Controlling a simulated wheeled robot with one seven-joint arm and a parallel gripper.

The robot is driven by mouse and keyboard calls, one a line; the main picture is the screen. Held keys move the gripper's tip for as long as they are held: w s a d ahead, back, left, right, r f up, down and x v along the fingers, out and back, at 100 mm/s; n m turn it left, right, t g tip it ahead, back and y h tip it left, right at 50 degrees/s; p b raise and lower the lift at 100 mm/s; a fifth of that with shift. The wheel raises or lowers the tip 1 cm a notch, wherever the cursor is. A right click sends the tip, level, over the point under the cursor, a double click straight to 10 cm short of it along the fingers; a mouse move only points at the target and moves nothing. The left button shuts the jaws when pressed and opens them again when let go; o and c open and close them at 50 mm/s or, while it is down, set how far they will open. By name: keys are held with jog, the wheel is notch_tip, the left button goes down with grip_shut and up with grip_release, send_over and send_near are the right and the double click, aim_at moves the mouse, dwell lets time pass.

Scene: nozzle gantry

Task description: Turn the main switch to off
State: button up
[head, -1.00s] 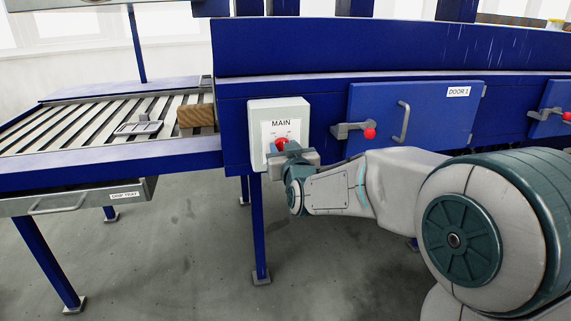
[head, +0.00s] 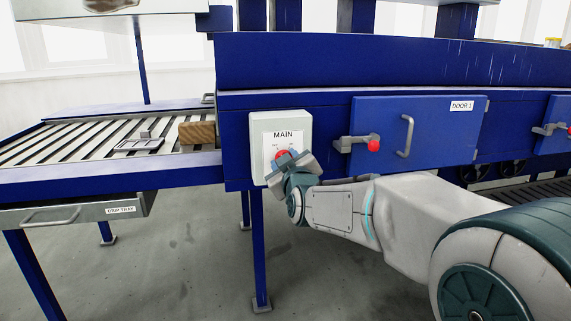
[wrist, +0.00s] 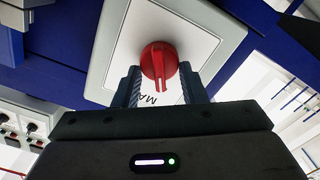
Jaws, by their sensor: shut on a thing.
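The main switch is a red rotary knob (head: 283,156) on a light grey box (head: 258,135) labelled MAIN, fixed to the blue machine frame. In the wrist view the knob (wrist: 159,62) sits on a white label plate (wrist: 197,43), between the two dark fingers. My gripper (head: 290,163) is at the front of the box and hides the lower part of the knob in the head view. In the wrist view my gripper (wrist: 160,80) is shut on the knob, one finger on each side. The off and on marks are too small or covered to read surely.
To the right is a blue door labelled DOOR 1 (head: 430,135) with a red-tipped latch (head: 373,146) and a grey handle (head: 406,136). To the left is a slatted roller bed (head: 75,138) with a wooden block (head: 197,133), and a drip tray (head: 75,211) below.

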jog(key=o, duration=1)
jog(key=v, duration=1.3)
jog(key=shift+s, duration=0.4)
jog(key=shift+d+r+p, duration=0.15)
jog(key=shift+p, duration=0.3)
